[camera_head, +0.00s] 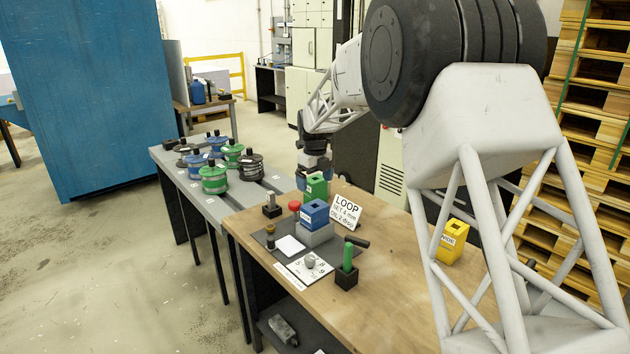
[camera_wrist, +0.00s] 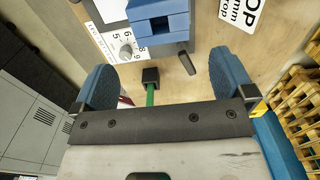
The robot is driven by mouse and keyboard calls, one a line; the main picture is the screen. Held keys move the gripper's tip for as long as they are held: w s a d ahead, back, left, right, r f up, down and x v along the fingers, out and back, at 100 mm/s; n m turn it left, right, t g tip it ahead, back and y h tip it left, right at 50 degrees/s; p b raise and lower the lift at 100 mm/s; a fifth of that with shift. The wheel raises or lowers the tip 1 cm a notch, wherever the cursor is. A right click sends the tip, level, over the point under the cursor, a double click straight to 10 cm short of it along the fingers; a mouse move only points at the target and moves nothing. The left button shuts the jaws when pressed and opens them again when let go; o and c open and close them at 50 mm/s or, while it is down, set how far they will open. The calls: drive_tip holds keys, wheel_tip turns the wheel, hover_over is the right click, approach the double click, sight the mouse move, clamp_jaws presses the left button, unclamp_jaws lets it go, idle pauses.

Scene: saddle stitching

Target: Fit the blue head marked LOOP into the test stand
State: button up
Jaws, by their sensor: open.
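A blue block-shaped head (camera_head: 315,213) with a dark square opening on top rests on a grey block (camera_head: 314,236), apparently the test stand, on the bench. Its label is too small to read. The blue head also shows at the top of the wrist view (camera_wrist: 158,24). A sign reading LOOP (camera_head: 346,212) stands just right of it. My gripper (camera_head: 315,172) is behind the blue head in the head view, close to a green head (camera_head: 316,187). In the wrist view my gripper (camera_wrist: 166,90) has its blue fingers wide apart, with nothing held between them.
A dial card (camera_head: 308,268) and a black holder (camera_head: 346,277) with a green-handled tool stand in front. A red knob (camera_head: 294,206) is left of the blue head. A yellow head (camera_head: 451,241) sits to the right. Green, blue and dark spools (camera_head: 214,179) fill the side table.

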drive_tip(key=shift+d, duration=0.1)
idle(0.3)
drive_tip(key=s+d+r+n, duration=0.4)
drive_tip(key=s+d, duration=0.1)
drive_tip(key=s, duration=0.3)
drive_tip(key=s+d+r+n+t, duration=0.1)
drive_tip(key=s+d+r+n, duration=0.3)
drive_tip(key=s+d, duration=0.3)
drive_tip(key=s+d+r+n, duration=0.4)
drive_tip(key=s+r, duration=0.1)
drive_tip(key=s, duration=0.5)
drive_tip(key=s+d+f+n, duration=0.2)
drive_tip(key=s+n, duration=0.3)
drive_tip(key=s, duration=0.6)
drive_tip(key=s+d+f+n+t, duration=0.1)
drive_tip(key=s+d+n, duration=0.3)
drive_tip(key=s, duration=0.6)
drive_tip(key=s+d+f+n, duration=0.3)
drive_tip(key=s+n, duration=0.2)
drive_tip(key=s, duration=0.6)
drive_tip(key=shift+s+d+n+t, duration=0.3)
drive_tip(key=shift+d+n, duration=0.05)
drive_tip(key=shift+n, duration=0.05)
drive_tip(key=shift+f, duration=0.1)
